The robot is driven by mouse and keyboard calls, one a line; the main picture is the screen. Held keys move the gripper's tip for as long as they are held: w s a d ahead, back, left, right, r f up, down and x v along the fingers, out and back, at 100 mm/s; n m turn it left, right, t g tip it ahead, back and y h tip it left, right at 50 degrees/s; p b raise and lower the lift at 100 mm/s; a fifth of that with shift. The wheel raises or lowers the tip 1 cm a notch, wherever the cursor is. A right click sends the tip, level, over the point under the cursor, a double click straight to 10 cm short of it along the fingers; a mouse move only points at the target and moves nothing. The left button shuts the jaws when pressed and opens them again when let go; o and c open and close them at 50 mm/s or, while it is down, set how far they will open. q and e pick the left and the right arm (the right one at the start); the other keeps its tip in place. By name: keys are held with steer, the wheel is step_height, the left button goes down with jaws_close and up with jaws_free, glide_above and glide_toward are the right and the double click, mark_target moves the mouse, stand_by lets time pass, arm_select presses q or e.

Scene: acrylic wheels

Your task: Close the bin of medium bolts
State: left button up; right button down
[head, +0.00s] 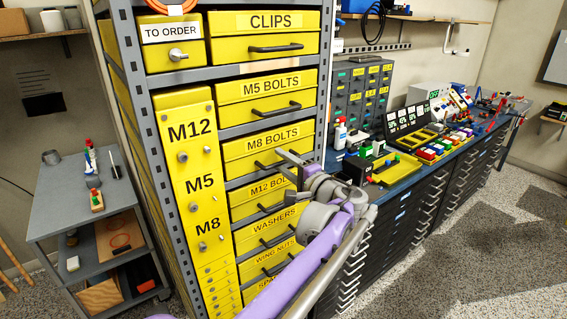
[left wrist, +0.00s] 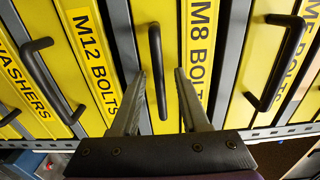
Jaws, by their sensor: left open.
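The medium bolts bin is the yellow drawer labelled M8 BOLTS (head: 240,149), between M5 BOLTS (head: 265,87) and M12 BOLTS (head: 252,196). Its label also shows in the left wrist view (left wrist: 200,45). I cannot tell whether its front stands out from its neighbours. My left gripper (head: 281,160) is open in front of it and covers part of its face and handle in the head view. In the left wrist view the black M8 handle (left wrist: 156,45) appears between the fingertips of the left gripper (left wrist: 161,74). Contact is not clear. My right gripper is out of view.
The grey rack also holds drawers for CLIPS (head: 270,21), WASHERS (head: 270,227) and WING NUTS (head: 272,258), and a tall panel marked M12, M5, M8 (head: 190,150). A blue-topped workbench (head: 400,185) stands right; a grey cart (head: 75,200) stands left.

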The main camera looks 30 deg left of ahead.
arm_select(q)
steer(key=v, duration=1.1)
steer(key=shift+b, duration=0.4)
steer(key=shift+a, duration=0.1)
steer(key=s+a+f+g+h, duration=0.25)
steer(key=s+f+h, duration=0.45)
steer(key=s+f, duration=0.6)
steer(key=s+d+f+n+h+p, duration=0.1)
steer(key=s+d+f+h, duration=0.3)
steer(key=f, duration=0.4)
steer(key=s+d+f+n+t+h, duration=0.1)
steer(key=s+d+f+n+h, duration=0.2)
steer(key=s+d+f+h, duration=0.2)
steer(key=s+d+f, duration=0.1)
steer(key=s+f, duration=0.2)
steer(key=s, duration=0.1)
steer(key=shift+d+h+p, duration=0.3)
steer(key=shift+d+p, duration=0.1)
